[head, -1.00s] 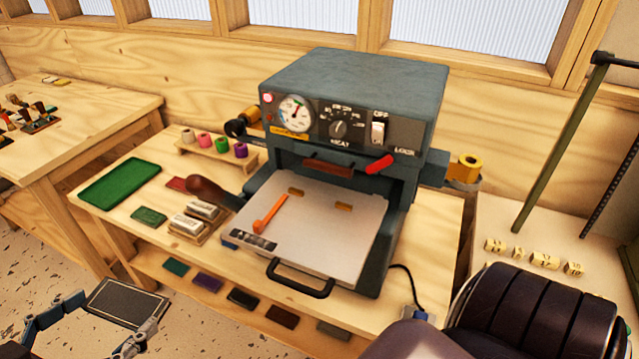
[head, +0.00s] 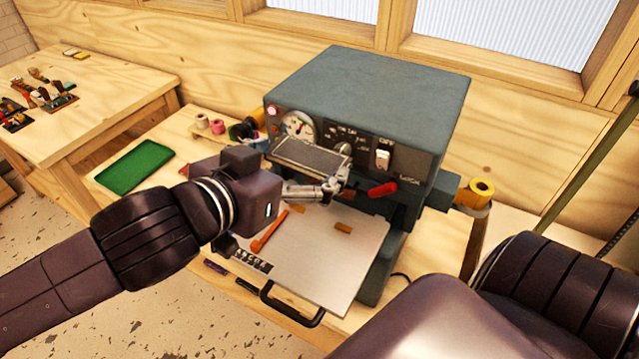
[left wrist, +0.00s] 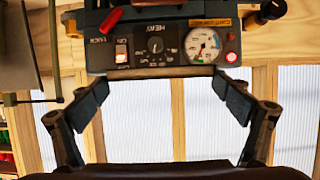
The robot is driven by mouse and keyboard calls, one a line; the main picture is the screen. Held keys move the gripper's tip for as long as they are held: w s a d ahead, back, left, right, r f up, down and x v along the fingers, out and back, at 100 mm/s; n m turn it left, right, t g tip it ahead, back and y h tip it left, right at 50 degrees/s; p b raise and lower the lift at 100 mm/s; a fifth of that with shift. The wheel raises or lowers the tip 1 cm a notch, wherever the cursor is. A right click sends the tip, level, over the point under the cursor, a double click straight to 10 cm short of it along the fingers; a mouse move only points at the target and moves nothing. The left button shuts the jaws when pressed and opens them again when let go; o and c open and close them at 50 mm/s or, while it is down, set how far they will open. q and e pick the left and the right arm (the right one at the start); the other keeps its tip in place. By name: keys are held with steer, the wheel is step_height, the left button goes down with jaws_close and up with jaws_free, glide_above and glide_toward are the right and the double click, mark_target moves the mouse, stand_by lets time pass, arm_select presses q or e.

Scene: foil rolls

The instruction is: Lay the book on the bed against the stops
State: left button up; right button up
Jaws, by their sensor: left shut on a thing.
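The book (head: 308,153), a dark grey slab with a pale border, is held up in front of the press's control panel, above the bed. My left gripper (head: 318,168) is shut on it, with one finger along its near side; the other finger is mostly hidden. The pale bed (head: 325,265) is pulled out below. Two small brass stops, one at the right (head: 343,228) and one at the left (head: 297,208), sit near its back. My right gripper is out of view.
An orange piece (head: 268,232) lies on the bed's left part. The grey press (head: 365,95) stands behind, with a red handle (head: 383,189) above the bed. A black pull handle (head: 290,307) is at the bed's front. A green tray (head: 133,167) lies left.

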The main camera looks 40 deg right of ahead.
arm_select(q)
steer(key=shift+d+r, duration=0.1)
steer(key=shift+d, duration=0.2)
steer(key=shift+w+f, duration=0.1)
steer(key=shift+f, duration=0.2)
steer(key=p, duration=0.4)
glide_above(306, 243)
step_height(306, 243, down, 15)
steer(key=shift+r, duration=0.15)
step_height(306, 243, down, 5)
steer(key=shift+r+p, duration=0.2)
steer(key=shift+p, duration=0.15)
steer(key=shift+d, duration=0.1)
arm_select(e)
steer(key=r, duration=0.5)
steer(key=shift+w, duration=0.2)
arm_select(q)
steer(key=shift+f, duration=0.15)
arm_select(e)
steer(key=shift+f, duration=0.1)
arm_select(q)
steer(key=shift+f+b, duration=0.3)
steer(key=o, duration=0.9)
steer(key=shift+f, duration=0.2)
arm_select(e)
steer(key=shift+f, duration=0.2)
